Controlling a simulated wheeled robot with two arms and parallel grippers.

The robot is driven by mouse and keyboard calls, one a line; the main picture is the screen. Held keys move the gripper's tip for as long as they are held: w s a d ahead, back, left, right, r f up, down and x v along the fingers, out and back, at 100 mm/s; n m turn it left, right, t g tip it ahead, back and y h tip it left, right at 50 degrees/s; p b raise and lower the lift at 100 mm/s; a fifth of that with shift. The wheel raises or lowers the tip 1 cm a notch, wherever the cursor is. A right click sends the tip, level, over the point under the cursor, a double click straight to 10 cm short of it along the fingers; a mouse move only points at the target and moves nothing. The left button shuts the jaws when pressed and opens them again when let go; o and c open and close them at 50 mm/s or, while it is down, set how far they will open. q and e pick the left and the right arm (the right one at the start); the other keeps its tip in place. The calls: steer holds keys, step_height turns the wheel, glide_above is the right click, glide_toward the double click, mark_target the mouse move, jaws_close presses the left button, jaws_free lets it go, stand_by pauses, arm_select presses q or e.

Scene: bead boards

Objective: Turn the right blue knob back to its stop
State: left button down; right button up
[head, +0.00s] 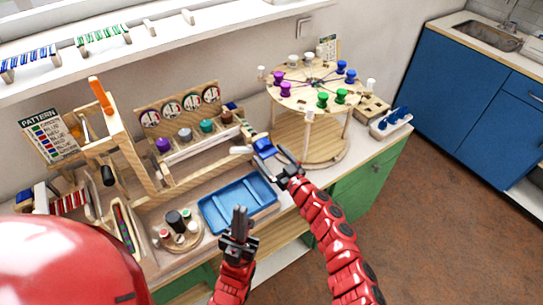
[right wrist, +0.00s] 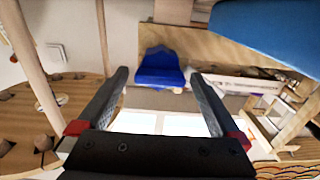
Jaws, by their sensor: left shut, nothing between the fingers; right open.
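The right blue knob (head: 264,146) is a blue block-like piece at the right end of the white rail, near the round board's foot. It also shows in the right wrist view (right wrist: 160,68), ahead of the fingertips and between them in the picture. My right gripper (head: 268,153) is open at the knob; its fingers also show in the right wrist view (right wrist: 158,78). I cannot tell whether a finger touches the knob. My left gripper (head: 240,212) is shut and empty, over the front edge of the blue tray.
The blue tray (head: 205,212) lies left of my right gripper. A dial board (head: 177,116) with several coloured knobs stands behind it. A round board (head: 300,97) on posts is close on the right. A small round stand (head: 178,238) with cylinders is left of the tray.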

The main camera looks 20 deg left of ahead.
steer(key=c, duration=1.3)
steer(key=shift+n, duration=0.3)
steer(key=n+b, duration=0.1)
steer(key=n, duration=0.3)
steer(key=shift+f, duration=0.1)
steer(key=n+b, duration=0.6)
steer(key=n, duration=0.7)
steer(key=shift+s, duration=0.1)
steer(key=shift+n, duration=0.3)
